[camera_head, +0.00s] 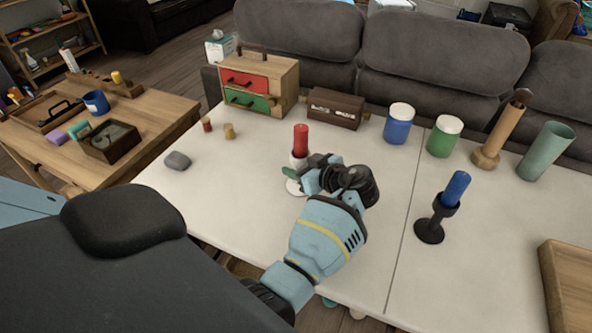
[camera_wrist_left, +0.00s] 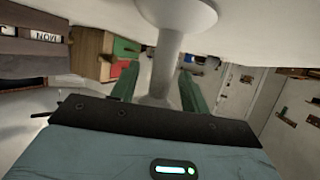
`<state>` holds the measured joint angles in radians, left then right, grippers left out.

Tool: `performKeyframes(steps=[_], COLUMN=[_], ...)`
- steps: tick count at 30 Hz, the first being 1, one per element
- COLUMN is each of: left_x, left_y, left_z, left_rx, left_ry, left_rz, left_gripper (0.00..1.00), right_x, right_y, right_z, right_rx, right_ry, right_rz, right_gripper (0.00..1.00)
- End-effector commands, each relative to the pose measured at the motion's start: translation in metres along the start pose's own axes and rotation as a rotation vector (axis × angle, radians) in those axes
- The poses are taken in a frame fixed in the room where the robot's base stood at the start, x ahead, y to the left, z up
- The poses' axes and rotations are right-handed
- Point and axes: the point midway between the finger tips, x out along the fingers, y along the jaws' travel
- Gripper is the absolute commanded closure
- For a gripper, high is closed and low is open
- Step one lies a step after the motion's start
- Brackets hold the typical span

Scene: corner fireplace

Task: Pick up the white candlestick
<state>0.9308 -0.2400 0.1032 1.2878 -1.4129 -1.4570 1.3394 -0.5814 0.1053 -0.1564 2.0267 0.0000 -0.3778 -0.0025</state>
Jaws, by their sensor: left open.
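The white candlestick (camera_head: 298,161) stands upright on the white table with a red candle (camera_head: 300,139) in it. My left gripper (camera_head: 296,175) is low at the candlestick's near right side and hides part of its stem and base. In the left wrist view the candlestick's stem (camera_wrist_left: 167,60) shows between the two green fingers of the gripper (camera_wrist_left: 157,82), with the round foot at the top of that picture. The fingers are open, with a gap on each side of the stem. I cannot tell how deep the stem sits between them. My right gripper is not in view.
A black candlestick (camera_head: 430,229) with a blue candle stands to the right. Blue (camera_head: 398,124) and green (camera_head: 443,137) jars and a dark box (camera_head: 334,108) stand behind. A grey stone (camera_head: 177,161) lies left. A wooden tray (camera_head: 568,285) is at the right edge. The table's front left is clear.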

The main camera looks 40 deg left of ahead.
Motion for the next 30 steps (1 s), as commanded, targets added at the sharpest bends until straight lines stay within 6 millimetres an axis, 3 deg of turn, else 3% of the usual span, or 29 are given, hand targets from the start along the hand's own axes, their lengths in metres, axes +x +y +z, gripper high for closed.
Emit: performKeyframes(steps=[6, 16, 30], left_x=[-0.0005, -0.0002, 0.0013], left_y=[0.0002, 0.0001, 0.0002], left_z=[0.0, 0.0, -0.0042], left_rx=[0.0, 0.0, -0.002], left_ry=[0.0, 0.0, 0.001], left_rz=[0.0, 0.0, 0.001], left_gripper=[0.57, 1.0, 1.0], right_x=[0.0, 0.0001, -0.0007], right_y=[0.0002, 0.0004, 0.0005], right_z=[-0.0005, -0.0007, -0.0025], right_rx=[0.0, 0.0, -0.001], right_ry=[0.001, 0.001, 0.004], right_rz=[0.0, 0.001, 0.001], right_gripper=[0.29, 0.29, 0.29])
